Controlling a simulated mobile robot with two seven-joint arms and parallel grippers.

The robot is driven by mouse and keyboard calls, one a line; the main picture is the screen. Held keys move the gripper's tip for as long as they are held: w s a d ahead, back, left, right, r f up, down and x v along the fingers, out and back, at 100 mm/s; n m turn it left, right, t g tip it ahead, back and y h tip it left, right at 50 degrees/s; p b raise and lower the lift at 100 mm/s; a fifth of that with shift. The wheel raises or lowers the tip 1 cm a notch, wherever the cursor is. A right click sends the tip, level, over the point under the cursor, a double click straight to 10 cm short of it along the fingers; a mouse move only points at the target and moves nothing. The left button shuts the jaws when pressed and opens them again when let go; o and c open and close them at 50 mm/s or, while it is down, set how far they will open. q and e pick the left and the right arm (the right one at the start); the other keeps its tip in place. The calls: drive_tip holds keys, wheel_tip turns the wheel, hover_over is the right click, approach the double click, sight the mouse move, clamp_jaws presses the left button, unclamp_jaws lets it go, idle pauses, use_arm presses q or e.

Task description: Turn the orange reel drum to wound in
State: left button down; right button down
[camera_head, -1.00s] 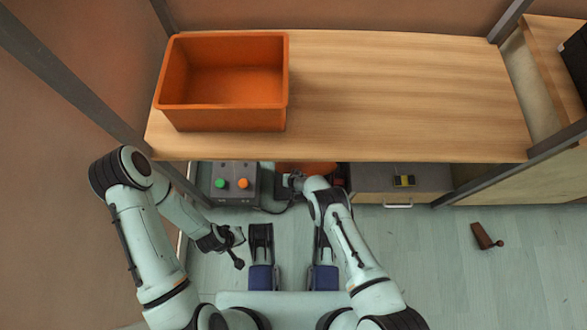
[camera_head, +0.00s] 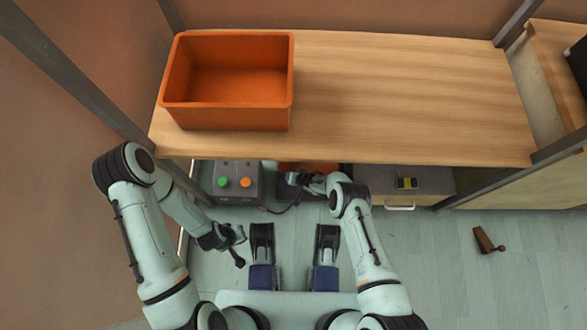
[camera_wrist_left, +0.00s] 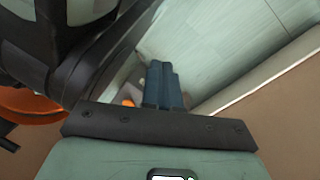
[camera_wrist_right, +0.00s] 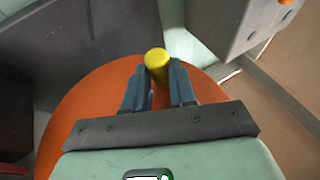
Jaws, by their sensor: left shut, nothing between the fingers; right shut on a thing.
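The orange reel drum (camera_head: 318,167) sits under the front edge of the table, largely hidden by the tabletop and my right arm. In the right wrist view its orange disc (camera_wrist_right: 78,125) lies behind my right gripper (camera_wrist_right: 160,82), which is shut on the drum's yellow handle (camera_wrist_right: 156,58). In the head view my right gripper (camera_head: 292,179) is at the drum. My left gripper (camera_head: 240,240) is shut and empty, low over the floor to the left of the drum. Its closed fingers (camera_wrist_left: 163,85) show in the left wrist view, with part of the drum (camera_wrist_left: 30,104) at the left edge.
A grey box (camera_head: 237,194) with green and orange buttons stands left of the drum. A grey cabinet (camera_head: 430,183) with a handle stands right. The table (camera_head: 400,100) overhangs both and carries an orange bin (camera_head: 228,118). A brown object (camera_head: 485,239) lies on open floor at right.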

drive_tip(key=shift+a+r+y+b, duration=0.15)
drive_tip(key=shift+r+y+b, duration=0.25)
drive_tip(key=shift+y+b, duration=0.65)
use_arm(q)
drive_tip(key=s+f+g, duration=0.2)
drive_tip(key=s+f, duration=0.1)
drive_tip(key=s, duration=0.3)
drive_tip(key=shift+s+a+f+b, duration=0.15)
drive_tip(key=shift+a+f+b, duration=0.05)
drive_tip(key=shift+a+b, duration=0.2)
use_arm(e)
drive_tip(key=shift+s+r, duration=0.1)
drive_tip(key=shift+r, duration=0.1)
drive_tip(key=shift+a, duration=0.1)
drive_tip(key=c, duration=0.9)
unclamp_jaws()
drive_tip(key=shift+m, duration=0.3)
use_arm(q)
drive_tip(key=w+d+r+t+p, duration=0.1)
drive_tip(key=w+r+t+p, duration=0.3)
drive_tip(key=w+r, duration=0.5)
drive_tip(key=shift+w+d+p, duration=0.35)
drive_tip(key=shift+w+p, duration=0.95)
drive_tip(key=shift+w, duration=0.55)
use_arm(e)
drive_tip(key=shift+v, duration=6.7)
